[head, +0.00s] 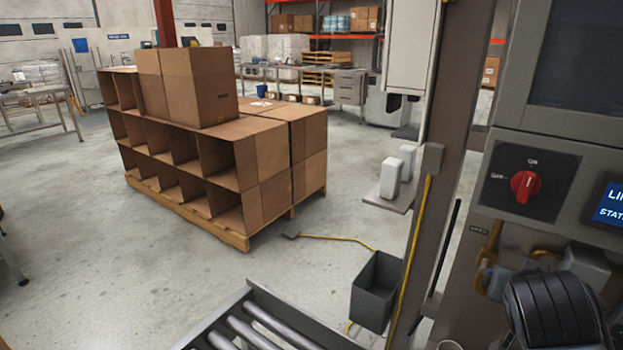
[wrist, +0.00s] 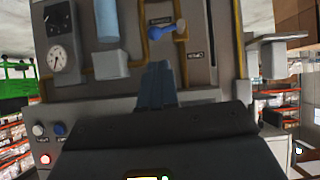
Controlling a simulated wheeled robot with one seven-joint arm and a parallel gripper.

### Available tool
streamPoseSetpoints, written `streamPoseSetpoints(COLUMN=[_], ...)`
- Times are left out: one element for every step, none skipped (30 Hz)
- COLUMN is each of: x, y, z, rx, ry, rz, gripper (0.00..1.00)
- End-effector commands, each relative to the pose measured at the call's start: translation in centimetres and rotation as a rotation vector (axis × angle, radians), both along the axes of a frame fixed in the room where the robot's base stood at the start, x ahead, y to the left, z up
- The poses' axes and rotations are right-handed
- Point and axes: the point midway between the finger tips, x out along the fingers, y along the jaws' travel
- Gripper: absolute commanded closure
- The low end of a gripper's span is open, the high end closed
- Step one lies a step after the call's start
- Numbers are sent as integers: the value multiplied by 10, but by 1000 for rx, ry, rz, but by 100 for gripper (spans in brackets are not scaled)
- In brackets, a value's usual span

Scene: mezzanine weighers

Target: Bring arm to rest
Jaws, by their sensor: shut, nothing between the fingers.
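My gripper (wrist: 158,75) is in the wrist view, its two narrow fingers together with nothing between them. It points at a grey machine panel (wrist: 185,78) and looks apart from it, though the gap is hard to judge. In front of the fingertips is a blue valve handle (wrist: 167,30) on a yellow pipe. In the head view a dark ribbed part of my arm (head: 553,310) shows at the lower right; the fingertips are not visible there.
The grey machine cabinet (head: 570,140) with a red rotary switch (head: 525,186) stands close at right. A roller conveyor (head: 250,330) is in front. Cardboard boxes (head: 215,160) stand on a pallet. Open floor lies left.

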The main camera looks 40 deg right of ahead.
Motion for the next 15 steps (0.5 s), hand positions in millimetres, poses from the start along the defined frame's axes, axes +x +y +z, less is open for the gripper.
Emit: streamPoseSetpoints(x=[0,0,1,2,3,4,6,8,10,12,13,14,14,14,13], y=[0,1,3,5,8,14,20,27,38,48,57,71,82,93,107], z=[0,-1,-3,-5,-7,-12,-16,-20,-27,-32,-37,-44,-48,-52,-57], rx=[0,-1,-4,-7,-12,-19,-26,-34,-47,-55,-64,-76,-84,-91,-99], ry=[0,2,5,8,12,19,26,31,37,42,43,45,44,42,36], rz=[1,6,18,34,54,91,127,169,230,280,331,399,450,499,562], gripper=[100,100,100,100,100,100,100,100,100,100,100,100,100,100,100])
